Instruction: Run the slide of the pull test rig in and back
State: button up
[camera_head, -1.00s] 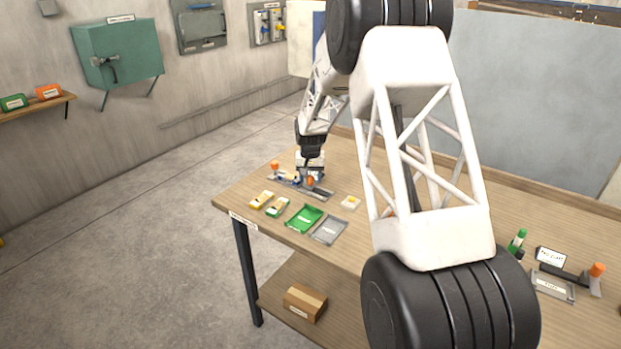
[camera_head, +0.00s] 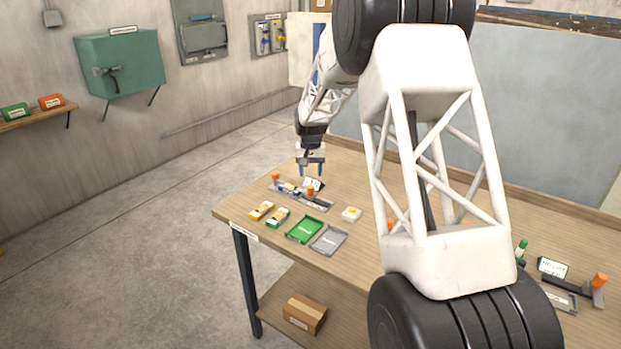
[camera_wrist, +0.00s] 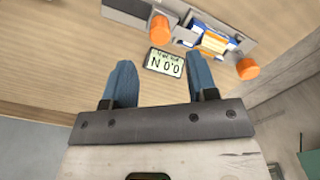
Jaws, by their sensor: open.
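The pull test rig (camera_head: 318,203) lies near the table's left end, a grey rail with an orange knob (camera_head: 276,176) at its far left and another orange knob (camera_head: 310,192) nearer its middle. In the wrist view the rig (camera_wrist: 128,8) runs along the top, with blue, white and yellow parts between the two orange knobs. Its small display (camera_wrist: 164,61) reads 0.0 N. It also shows in the head view (camera_head: 313,184). My gripper (camera_head: 310,172) is open and empty above and behind the rig, pointing down. Its blue fingers (camera_wrist: 160,85) are apart and touch nothing.
Another orange-handled device (camera_head: 598,287) stands at the right. My arm hides the table's middle.

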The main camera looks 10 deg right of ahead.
aim_at(310, 186)
jog(key=shift+r, duration=0.25)
jog(key=shift+r, duration=0.3)
jog(key=shift+f, duration=0.15)
dwell(0.4)
jog(key=shift+f, duration=3.8)
grip_shut()
